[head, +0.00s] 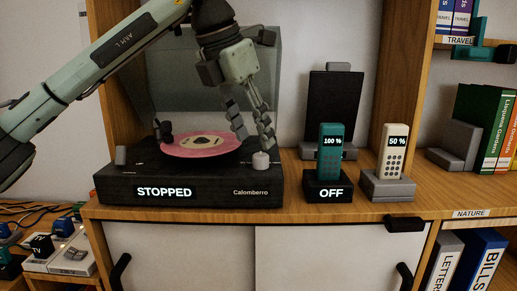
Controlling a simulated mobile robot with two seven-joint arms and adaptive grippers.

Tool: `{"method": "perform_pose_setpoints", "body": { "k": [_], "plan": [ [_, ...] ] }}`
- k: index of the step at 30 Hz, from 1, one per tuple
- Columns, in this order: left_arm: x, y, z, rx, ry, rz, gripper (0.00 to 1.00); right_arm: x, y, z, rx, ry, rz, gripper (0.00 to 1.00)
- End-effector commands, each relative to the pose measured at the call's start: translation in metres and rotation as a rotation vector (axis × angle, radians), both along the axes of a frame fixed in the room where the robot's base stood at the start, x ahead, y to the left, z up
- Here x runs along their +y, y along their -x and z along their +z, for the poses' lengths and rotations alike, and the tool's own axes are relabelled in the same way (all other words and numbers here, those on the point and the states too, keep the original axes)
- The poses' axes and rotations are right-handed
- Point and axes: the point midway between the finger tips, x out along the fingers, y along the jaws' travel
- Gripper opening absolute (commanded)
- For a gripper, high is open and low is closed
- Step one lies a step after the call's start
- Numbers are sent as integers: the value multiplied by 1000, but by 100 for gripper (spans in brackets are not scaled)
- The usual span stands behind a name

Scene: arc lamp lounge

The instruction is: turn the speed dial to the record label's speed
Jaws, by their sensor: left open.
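A black record player (212,189) stands on the wooden cabinet top, its front display reading "STOPPED" and its name "Calomberro". A pink record (187,146) with a pale, dark-marked label lies on it; I cannot read a speed on the label. A small pale knob (261,160), which looks like the speed dial, sits at the deck's front right corner. My left gripper (254,140) is open, pointing down, with its fingers just above and behind the knob; I cannot tell if they touch it. My right gripper is not in view.
The player's raised clear lid (170,85) stands behind my left arm. To the right are a teal handset (331,150) in a dock marked "OFF" and a white handset (393,148) in a grey dock. A black panel (332,105) stands behind them.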

Motion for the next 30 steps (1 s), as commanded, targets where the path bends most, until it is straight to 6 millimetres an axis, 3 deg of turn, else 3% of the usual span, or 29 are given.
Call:
{"method": "perform_pose_setpoints", "body": {
  "k": [3, 8, 19, 30],
  "plan": [
    [-6, -5, -20, 3, 0, -1, 47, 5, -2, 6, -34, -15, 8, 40],
    [-11, -10, -36, 1, 0, 0, 47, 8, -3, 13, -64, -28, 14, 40],
    [-13, -12, -42, 1, 1, 0, 47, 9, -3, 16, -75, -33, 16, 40],
    [-12, -12, -42, 1, 1, 0, 1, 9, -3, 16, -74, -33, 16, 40]
  ]
}}
